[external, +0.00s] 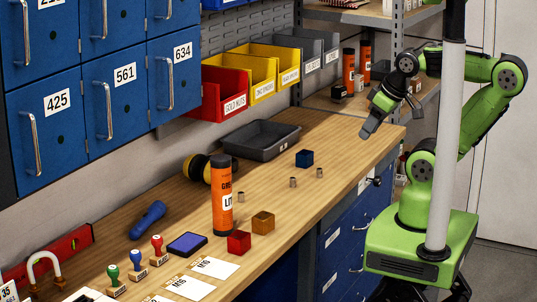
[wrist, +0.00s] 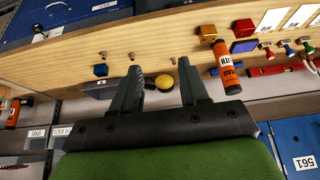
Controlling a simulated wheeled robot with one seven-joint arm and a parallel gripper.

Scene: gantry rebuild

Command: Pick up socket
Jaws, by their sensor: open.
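My gripper (external: 368,130) is raised above the right end of the bench, apart from all the sockets. In the wrist view its two fingers (wrist: 158,72) are spread with nothing between them in grip.
A blue cube (external: 304,158) and a dark tray (external: 262,140) lie near the sockets. An orange grease tube (external: 222,195) stands left, with red (external: 239,242) and amber (external: 263,222) cubes. Wall bins (external: 224,93) line the back. The bench around the sockets is mostly clear.

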